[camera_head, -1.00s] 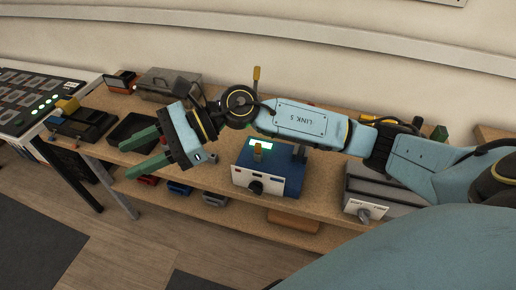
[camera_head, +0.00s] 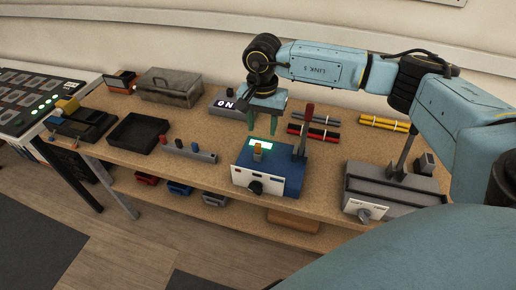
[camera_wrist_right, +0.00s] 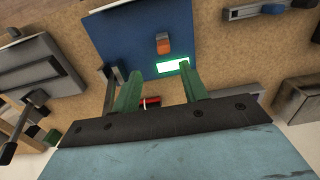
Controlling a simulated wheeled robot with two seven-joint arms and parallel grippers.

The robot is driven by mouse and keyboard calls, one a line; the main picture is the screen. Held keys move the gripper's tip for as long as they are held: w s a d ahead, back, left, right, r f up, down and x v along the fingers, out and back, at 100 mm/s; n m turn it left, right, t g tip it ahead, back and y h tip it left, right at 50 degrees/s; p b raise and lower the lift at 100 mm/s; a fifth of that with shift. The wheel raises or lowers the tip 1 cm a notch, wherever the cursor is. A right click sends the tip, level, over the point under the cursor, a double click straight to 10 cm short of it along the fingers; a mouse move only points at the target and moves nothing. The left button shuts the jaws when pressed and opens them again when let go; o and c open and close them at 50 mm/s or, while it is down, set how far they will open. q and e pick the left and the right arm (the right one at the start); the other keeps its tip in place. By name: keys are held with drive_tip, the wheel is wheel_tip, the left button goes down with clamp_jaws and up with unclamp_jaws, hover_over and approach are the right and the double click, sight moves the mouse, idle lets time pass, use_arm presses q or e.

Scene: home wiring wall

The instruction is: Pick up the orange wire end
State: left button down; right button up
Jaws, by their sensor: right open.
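A small orange piece (camera_head: 258,149) stands on top of the blue box (camera_head: 285,181), beside its lit green display; I cannot tell whether it is the wire end. It also shows in the right wrist view (camera_wrist_right: 163,46), beyond the fingertips. No wire is clear on it. My right gripper (camera_head: 264,125) points down, just behind and above the blue box, with its green fingers apart. In the right wrist view the gripper (camera_wrist_right: 160,76) is open, and the orange piece is not between its fingers. My left gripper is not in view.
A red-handled lever (camera_head: 304,130) stands close to the right of my gripper. Red and black rods (camera_head: 314,133) and yellow rods (camera_head: 384,123) lie behind. A black tray (camera_head: 138,133) and a grey toolbox (camera_head: 171,87) are at the left. A grey device (camera_head: 393,187) stands at the right.

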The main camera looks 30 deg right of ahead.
sight(258, 144)
drive_tip(key=f, duration=0.2)
drive_tip(key=a+f, duration=0.1)
drive_tip(key=f, duration=0.2)
drive_tip(key=shift+a+f, duration=0.15)
drive_tip(key=shift+f, duration=0.8)
clamp_jaws()
